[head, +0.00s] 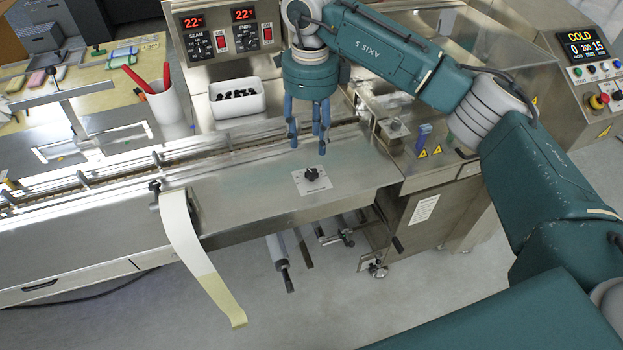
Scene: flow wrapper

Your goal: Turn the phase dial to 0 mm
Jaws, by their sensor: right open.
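The phase dial (311,174) is a small black knob on a pale square plate (301,186), set in the steel deck near its front edge. The scale marks on the plate are too small to read, so I cannot tell the dial's setting. My right gripper (309,146) points down with its blue fingers spread and empty. It hangs above and just behind the dial in the picture, apart from it. My left gripper is not in view.
A control panel (222,38) with two red displays and a white tray (237,105) of black parts stand behind. A white cup (168,104) with red sticks is at left. A film strip (191,243) hangs over the front edge. The deck around the dial is clear.

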